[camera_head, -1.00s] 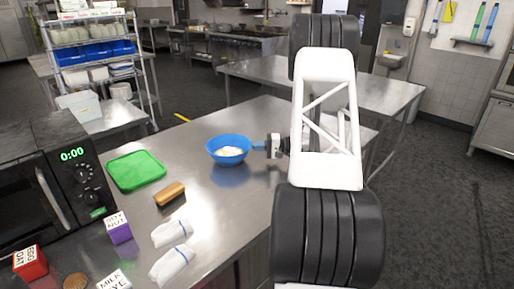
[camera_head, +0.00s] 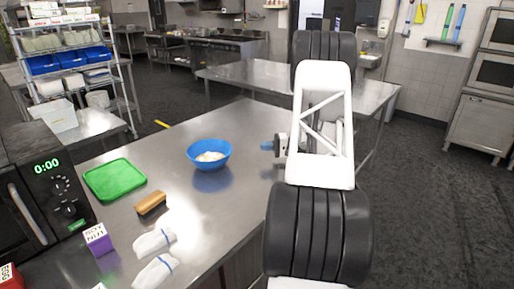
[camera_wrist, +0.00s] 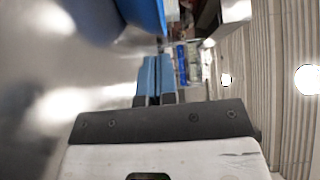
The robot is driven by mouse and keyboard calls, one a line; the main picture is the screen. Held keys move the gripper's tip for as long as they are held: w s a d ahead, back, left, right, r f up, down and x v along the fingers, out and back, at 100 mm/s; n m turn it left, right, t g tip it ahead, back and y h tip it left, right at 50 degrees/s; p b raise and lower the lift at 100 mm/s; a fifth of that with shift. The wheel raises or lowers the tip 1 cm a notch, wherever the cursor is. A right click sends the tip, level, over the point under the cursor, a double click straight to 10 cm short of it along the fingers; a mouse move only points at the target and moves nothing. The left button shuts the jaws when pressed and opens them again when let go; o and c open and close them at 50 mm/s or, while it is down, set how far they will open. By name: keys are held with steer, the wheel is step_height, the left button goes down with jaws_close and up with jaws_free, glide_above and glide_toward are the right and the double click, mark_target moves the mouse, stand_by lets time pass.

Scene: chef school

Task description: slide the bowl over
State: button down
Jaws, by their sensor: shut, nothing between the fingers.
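The blue bowl (camera_head: 209,155) with pale contents stands upright on the steel table (camera_head: 235,125). My gripper (camera_head: 266,146) is to the right of the bowl, with a clear gap between them in the head view. Its blue fingers (camera_wrist: 156,76) are together and empty in the wrist view. Part of the bowl (camera_wrist: 143,14) shows at the top of the wrist view, cut off by the frame edge. My arm hides part of the table's right side.
A green tray (camera_head: 114,179), a brown brush-like block (camera_head: 151,203), white cloths (camera_head: 155,241) and a purple box (camera_head: 98,239) lie on the near left. A microwave (camera_head: 45,190) stands at the left edge. The table around the bowl is clear.

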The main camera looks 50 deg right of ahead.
steer(key=shift+s+d, duration=0.3)
steer(key=c, duration=1.3)
jaws_free()
steer(key=shift+r, duration=0.2)
steer(key=shift+o, duration=0.3)
steer(key=shift+r, duration=0.4)
step_height(320, 180, up, 8)
steer(key=shift+w+a+m+g+h, duration=1.2)
steer(key=shift+w+a+g+h, duration=0.75)
steer(key=shift+a+h, duration=1.35)
steer(key=shift+w+a+m+g+h, duration=1.35)
steer(key=shift+a+g+h, duration=1)
steer(key=shift+a, duration=1.9)
steer(key=shift+w+f, duration=0.1)
steer(key=shift+f, duration=2.6)
